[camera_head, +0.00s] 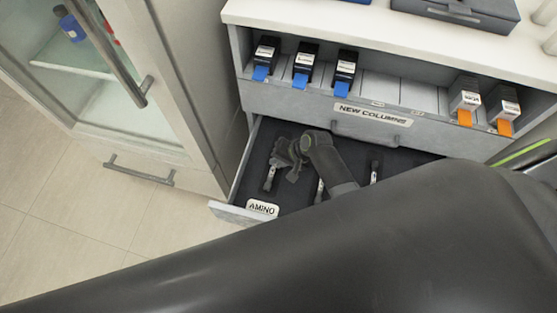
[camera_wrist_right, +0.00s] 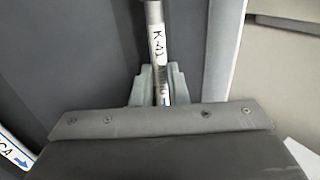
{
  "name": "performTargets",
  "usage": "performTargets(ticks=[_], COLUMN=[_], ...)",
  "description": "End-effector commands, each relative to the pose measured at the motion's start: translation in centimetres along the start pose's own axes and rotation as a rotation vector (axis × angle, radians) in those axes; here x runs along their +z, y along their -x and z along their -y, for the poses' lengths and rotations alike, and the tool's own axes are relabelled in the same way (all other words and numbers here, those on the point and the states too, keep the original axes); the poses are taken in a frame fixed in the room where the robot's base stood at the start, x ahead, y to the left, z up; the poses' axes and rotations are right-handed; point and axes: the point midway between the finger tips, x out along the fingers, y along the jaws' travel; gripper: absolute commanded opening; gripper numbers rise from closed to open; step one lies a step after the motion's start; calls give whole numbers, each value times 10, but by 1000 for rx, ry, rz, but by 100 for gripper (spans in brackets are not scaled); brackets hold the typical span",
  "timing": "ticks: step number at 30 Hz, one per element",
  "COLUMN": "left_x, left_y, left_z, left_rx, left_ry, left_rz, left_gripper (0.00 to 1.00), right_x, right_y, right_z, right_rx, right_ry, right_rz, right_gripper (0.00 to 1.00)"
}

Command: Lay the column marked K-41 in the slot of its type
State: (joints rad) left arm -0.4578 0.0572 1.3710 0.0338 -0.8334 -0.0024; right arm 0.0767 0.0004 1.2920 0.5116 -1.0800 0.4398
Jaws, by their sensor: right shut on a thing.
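The column marked K-41 (camera_wrist_right: 158,45) is a slim pale metal tube with a white label, between the fingers of my right gripper (camera_wrist_right: 153,85) in the right wrist view. In the head view, my right gripper (camera_head: 287,158) is over the left part of the open drawer (camera_head: 228,211), whose front carries an AMINO label (camera_head: 262,208). The column between its fingers (camera_head: 270,178) is at the drawer's left side. Whether it touches the drawer floor I cannot tell. My left gripper is not in view.
Two other columns (camera_head: 319,190) (camera_head: 374,172) lie in the drawer, partly covered by my arm. Above is a NEW COLUMNS shelf (camera_head: 372,116) with blue-tabbed and orange-tabbed boxes. A glass-door cabinet (camera_head: 150,100) stands to the left. My dark arm hides the lower right.

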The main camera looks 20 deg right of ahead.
Motion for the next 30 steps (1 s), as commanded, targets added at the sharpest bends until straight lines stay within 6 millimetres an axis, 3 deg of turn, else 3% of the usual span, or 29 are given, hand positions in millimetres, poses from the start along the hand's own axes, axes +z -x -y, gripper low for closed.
performTargets(ticks=[11, 12, 18, 30], left_x=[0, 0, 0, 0], left_y=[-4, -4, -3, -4], left_z=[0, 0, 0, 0], left_rx=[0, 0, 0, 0], left_ry=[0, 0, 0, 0], left_rz=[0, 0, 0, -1], left_gripper=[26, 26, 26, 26], right_x=[-1, -1, 0, 2], right_y=[-5, -5, -5, -6], right_z=[-2, -2, -4, -10], right_rx=[-2, -2, 2, 14], right_ry=[1, 1, 0, -2], right_rz=[-1, -1, 0, 5], right_gripper=[0, 15, 39, 39])
